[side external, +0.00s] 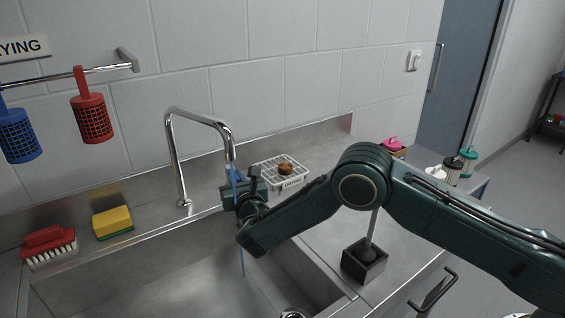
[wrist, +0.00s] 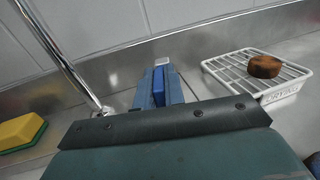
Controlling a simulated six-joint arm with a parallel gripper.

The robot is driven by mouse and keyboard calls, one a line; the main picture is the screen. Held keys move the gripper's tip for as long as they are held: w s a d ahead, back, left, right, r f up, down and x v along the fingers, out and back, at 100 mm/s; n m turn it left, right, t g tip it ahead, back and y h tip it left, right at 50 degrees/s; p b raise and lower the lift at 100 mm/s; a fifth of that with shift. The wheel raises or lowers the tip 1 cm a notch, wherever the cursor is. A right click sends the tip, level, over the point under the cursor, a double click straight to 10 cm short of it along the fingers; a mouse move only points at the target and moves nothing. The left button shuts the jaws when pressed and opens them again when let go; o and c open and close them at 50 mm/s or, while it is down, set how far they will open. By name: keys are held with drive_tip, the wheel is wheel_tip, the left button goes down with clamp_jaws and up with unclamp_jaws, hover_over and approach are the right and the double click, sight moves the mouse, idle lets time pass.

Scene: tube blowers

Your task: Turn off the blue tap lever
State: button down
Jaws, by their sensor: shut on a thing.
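The chrome tap (side external: 178,150) arches over the sink from the back ledge; its pipe also shows at the left of the wrist view (wrist: 62,62). My gripper (side external: 240,190) is just beside and below the spout end, hiding part of that area. In the wrist view my gripper (wrist: 160,80) is closed around a narrow blue piece, which appears to be the blue tap lever (wrist: 158,88). The lever's pivot and angle are hidden. A thin blue streak (side external: 242,262), like running water, drops below my gripper into the sink.
A white drying rack (side external: 290,184) with a brown item stands right of the tap. A yellow sponge (side external: 112,222) and red brush (side external: 48,243) lie on the left ledge. A dark block holder (side external: 364,264) stands on the right counter. Red and blue baskets hang on the wall.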

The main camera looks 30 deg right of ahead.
drive_tip(key=shift+s+d+n+y, duration=0.1)
drive_tip(key=shift+d+n+y, duration=0.5)
drive_tip(key=shift+y, duration=0.45)
drive_tip(key=shift+d+n+y, duration=0.35)
drive_tip(key=shift+n+y, duration=0.35)
drive_tip(key=shift+y, duration=0.35)
drive_tip(key=c, duration=1.5)
unclamp_jaws()
drive_tip(key=shift+s, duration=0.1)
drive_tip(key=shift+s+d, duration=0.15)
drive_tip(key=shift+s, duration=6.65)
drive_tip(key=shift+r, duration=0.1)
